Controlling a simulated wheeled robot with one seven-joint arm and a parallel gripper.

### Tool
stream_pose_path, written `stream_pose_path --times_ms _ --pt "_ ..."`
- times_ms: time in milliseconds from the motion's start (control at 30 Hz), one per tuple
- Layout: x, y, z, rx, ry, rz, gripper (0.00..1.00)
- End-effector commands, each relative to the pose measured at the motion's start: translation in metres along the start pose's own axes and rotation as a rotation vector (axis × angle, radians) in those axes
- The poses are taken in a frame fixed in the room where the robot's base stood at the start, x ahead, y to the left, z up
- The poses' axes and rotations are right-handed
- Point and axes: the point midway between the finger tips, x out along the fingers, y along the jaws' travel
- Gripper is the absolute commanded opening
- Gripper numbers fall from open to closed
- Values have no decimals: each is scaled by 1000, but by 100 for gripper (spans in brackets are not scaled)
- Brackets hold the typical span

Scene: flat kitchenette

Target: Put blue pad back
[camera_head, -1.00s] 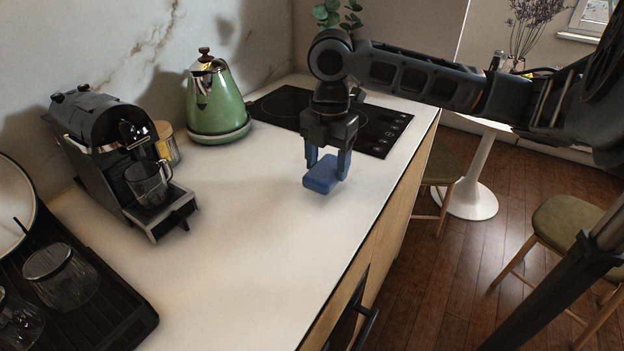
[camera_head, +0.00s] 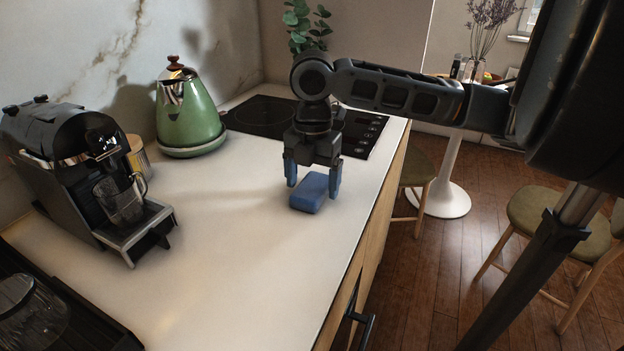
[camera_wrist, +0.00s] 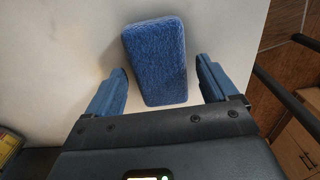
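The blue pad (camera_head: 309,193) lies on the white countertop, in front of the black cooktop. My gripper (camera_head: 313,184) is just over it, pointing down, with its two blue fingers spread apart. In the wrist view, the pad (camera_wrist: 156,62) sits between and ahead of the open fingers of my gripper (camera_wrist: 164,88). A gap shows on each side of the pad, so the fingers do not touch it there.
A green kettle (camera_head: 188,112) and a black cooktop (camera_head: 265,115) are behind. A coffee machine (camera_head: 70,165) with a glass cup (camera_head: 120,199) stands at left, and a black tray (camera_head: 85,325) is at front left. The counter's right edge is close to the pad. The middle counter is clear.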

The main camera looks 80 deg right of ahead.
Motion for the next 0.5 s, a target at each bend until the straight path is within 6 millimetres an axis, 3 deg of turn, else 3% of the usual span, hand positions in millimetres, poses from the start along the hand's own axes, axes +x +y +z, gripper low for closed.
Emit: stream_pose_path --times_ms 333,500 --pt "-5 0 0 0 0 0 88" --pt "-28 1 0 -2 -2 2 88"
